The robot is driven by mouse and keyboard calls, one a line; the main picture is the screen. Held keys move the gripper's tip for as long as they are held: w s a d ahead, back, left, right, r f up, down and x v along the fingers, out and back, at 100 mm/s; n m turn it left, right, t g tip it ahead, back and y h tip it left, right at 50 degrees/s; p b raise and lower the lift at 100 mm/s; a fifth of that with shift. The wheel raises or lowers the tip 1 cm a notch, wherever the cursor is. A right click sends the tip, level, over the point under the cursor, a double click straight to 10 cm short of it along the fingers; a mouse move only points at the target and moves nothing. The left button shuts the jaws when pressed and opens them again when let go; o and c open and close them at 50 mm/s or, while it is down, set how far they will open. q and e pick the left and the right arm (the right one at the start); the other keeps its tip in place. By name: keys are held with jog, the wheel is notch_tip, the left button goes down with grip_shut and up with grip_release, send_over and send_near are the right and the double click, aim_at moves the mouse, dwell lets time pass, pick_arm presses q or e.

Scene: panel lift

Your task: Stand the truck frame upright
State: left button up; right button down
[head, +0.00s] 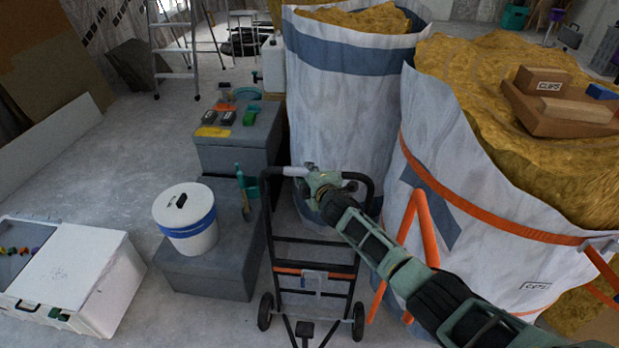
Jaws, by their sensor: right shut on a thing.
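The truck frame (315,241) is a black tubular hand truck with an orange crossbar and two black wheels, in the lower middle of the head view. Its looped handle is at the far end and its wheels are nearer to me. It appears tilted, but the exact angle is hard to tell. My right gripper (309,175) is shut on the top bar of the handle, next to a pale grip sleeve. The gripper hides part of that bar. My left gripper is not in view.
Large white bags (345,110) of yellow insulation stand behind and right of the frame. Grey boxes (205,265) with a white bucket (186,222) stand close on its left. A white case (75,280) lies further left. Orange tubing (424,235) is beside my right arm. Floor is open at left.

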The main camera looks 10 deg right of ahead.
jog(key=shift+w+d+r, duration=0.25)
jog(key=shift+w+r, duration=0.1)
jog(key=shift+r, duration=0.15)
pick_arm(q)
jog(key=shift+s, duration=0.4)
pick_arm(e)
jog(key=shift+w, duration=0.1)
jog(key=c, duration=1.9)
grip_release()
jog(key=shift+w+f, duration=0.1)
jog(key=o, duration=0.4)
jog(key=shift+w+f, duration=0.25)
jog(key=shift+f, duration=0.05)
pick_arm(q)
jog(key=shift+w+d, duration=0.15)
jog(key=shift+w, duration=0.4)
pick_arm(e)
jog(key=shift+s, duration=0.2)
